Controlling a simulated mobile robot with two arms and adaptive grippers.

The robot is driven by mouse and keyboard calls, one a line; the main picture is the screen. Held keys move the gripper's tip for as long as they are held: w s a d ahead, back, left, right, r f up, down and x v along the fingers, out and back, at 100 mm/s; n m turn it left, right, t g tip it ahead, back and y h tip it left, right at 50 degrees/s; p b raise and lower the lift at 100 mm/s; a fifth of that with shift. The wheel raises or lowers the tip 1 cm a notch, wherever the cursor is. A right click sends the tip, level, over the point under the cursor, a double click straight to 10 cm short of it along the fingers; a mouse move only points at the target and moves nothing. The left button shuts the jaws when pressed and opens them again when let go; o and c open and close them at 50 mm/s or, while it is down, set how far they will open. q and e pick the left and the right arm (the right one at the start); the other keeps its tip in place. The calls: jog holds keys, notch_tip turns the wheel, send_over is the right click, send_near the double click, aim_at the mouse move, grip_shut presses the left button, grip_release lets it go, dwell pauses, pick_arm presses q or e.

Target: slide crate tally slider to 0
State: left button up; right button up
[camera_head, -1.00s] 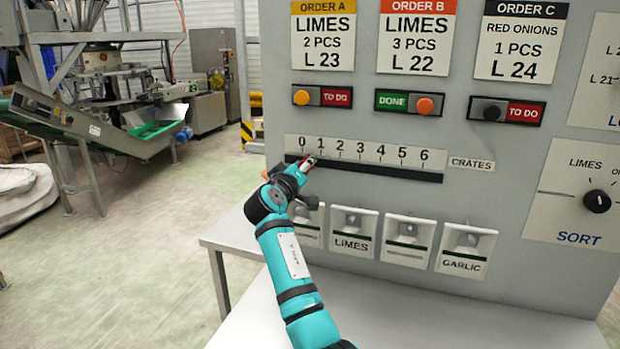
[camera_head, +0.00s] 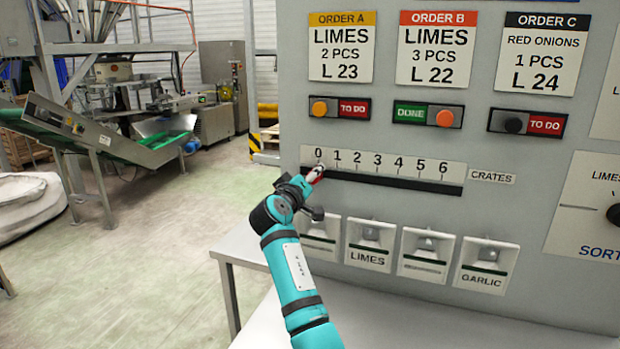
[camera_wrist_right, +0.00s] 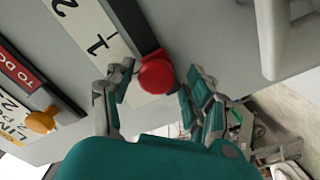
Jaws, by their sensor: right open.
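The crate tally slider is a dark horizontal track (camera_head: 400,184) under a white strip (camera_head: 390,166) numbered 0 to 6. Its round red knob (camera_head: 318,175) is at the left end, below the 0. The knob also shows in the right wrist view (camera_wrist_right: 156,76), past the 1 at the end of the track. My right gripper (camera_head: 311,179) is at the knob, partly hiding it in the head view. In the wrist view its fingers are apart, one on each side of the knob. Contact is hard to tell. My left gripper is out of view.
Order cards and button boxes, such as the green DONE box (camera_head: 428,114), are above the slider. Several label holders, including LIMES (camera_head: 370,243), are below it. A pale table (camera_head: 400,318) stands in front of the panel. Open floor (camera_head: 150,215) lies to the left.

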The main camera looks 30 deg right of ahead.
jog(key=shift+d, duration=0.1)
jog(key=shift+s, duration=0.2)
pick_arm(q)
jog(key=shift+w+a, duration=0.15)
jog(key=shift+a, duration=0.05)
pick_arm(e)
jog(key=v, duration=1.2)
jog(key=shift+w, duration=0.2)
